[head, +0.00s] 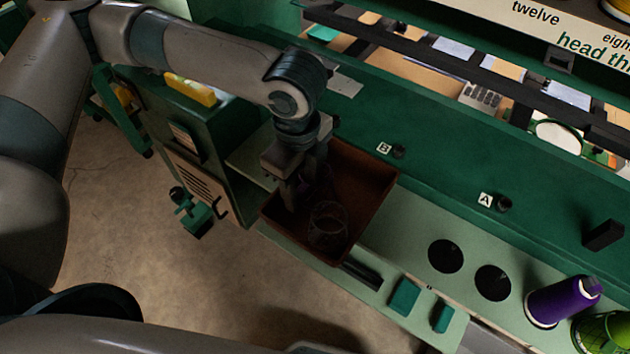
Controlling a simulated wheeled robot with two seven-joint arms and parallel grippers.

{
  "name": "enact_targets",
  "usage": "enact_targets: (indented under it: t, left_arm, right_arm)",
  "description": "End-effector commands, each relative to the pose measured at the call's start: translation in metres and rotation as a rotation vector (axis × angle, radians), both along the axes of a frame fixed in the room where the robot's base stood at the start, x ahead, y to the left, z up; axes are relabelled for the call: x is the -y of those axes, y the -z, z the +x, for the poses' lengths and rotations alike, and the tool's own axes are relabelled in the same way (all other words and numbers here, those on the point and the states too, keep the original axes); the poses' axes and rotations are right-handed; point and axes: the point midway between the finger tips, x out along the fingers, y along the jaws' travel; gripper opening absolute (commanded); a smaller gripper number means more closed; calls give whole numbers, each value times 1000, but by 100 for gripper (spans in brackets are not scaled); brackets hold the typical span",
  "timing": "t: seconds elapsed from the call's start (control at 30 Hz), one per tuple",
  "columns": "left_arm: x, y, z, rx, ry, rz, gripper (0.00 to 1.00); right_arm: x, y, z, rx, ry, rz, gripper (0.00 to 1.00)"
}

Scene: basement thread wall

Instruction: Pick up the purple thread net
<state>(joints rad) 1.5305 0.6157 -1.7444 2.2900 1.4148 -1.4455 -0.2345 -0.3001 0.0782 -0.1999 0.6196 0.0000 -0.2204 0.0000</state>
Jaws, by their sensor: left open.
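My left gripper (303,188) points down into the brown tray (372,185) on the green bench, its jaws open. A dark, see-through, net-like ring (328,224) lies in the tray's near part, just to the right of and below the fingers. A faint purplish patch shows by the fingers, partly hidden by them; I cannot tell whether it is the purple thread net or whether the fingers touch it. A purple thread spool (563,302) stands at the lower right. My right gripper is not in view.
A green spool (604,334) stands beside the purple one. Two round holes (445,256) are in the pale bench top. Knobs labelled B (398,151) and A (503,203) stick out behind. A green cabinet with a yellow object (190,88) stands left of the tray.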

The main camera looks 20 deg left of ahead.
Motion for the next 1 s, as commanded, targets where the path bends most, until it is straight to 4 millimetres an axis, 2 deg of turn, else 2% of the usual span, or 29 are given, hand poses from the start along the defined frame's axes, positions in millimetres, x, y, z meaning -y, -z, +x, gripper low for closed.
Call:
enact_targets:
  t: [0.2, 0.4, 0.9, 0.93, 1.0]
  left_arm:
    - [5, 23, 2, -4, 0, 1, 42]
    - [5, 43, 2, -2, -1, 0, 42]
    - [5, 45, 2, -1, -1, -1, 42]
    - [5, 45, 2, -1, -1, -1, 38]
    - [5, 45, 2, -1, -1, -1, 21]
  right_arm:
    - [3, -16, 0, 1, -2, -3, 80]
    - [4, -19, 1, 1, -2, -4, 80]
    - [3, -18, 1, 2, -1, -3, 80]
    - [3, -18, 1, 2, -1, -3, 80]
    - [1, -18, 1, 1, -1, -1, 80]
